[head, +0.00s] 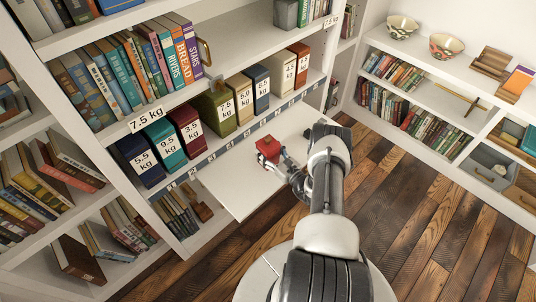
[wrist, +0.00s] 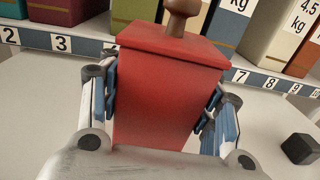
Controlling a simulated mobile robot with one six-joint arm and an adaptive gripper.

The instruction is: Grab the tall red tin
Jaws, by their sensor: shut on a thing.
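A red tin (head: 267,148) with an overhanging square lid and a brown knob is over the white pull-out board (head: 232,190). In the wrist view the tin (wrist: 165,90) fills the middle, close up and roughly upright. My gripper (head: 280,160) is shut on it. Its blue-lined fingers press the left and right sides in the wrist view. The tin's lower end is hidden by my wrist, so I cannot tell whether it touches the board.
Weight-labelled boxes, including a crimson one (head: 187,124) and an orange-red one (head: 299,63), stand on the shelf behind, above a numbered strip. A small dark block (wrist: 300,149) lies right of the tin. Plank floor (head: 420,220) is clear at right.

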